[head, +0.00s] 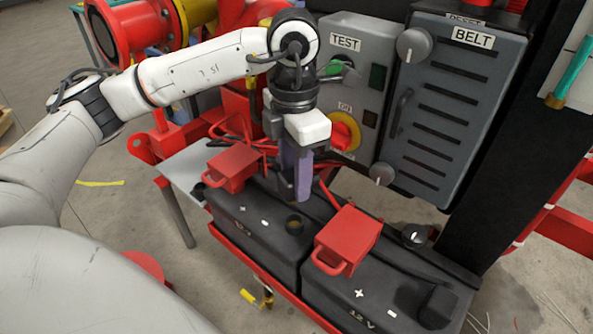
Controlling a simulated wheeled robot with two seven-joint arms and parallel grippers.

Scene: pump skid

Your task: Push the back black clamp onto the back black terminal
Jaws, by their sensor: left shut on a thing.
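My left gripper (296,188) points down above the back battery (258,232), its purple fingers shut on a dark thing, apparently the back black clamp, which is mostly hidden by the fingers. A bare brass-coloured post (294,224), apparently the back black terminal, shows on the battery top just below the fingertips. The fingertips look slightly above and behind the post; the exact gap cannot be told. My right gripper is not in view.
A red clamp (232,167) sits on the back battery and another red clamp (347,240) on the front battery (375,290). A black clamp (437,305) lies at the front battery's right end. Red cables and the grey TEST panel (345,62) stand close behind the gripper.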

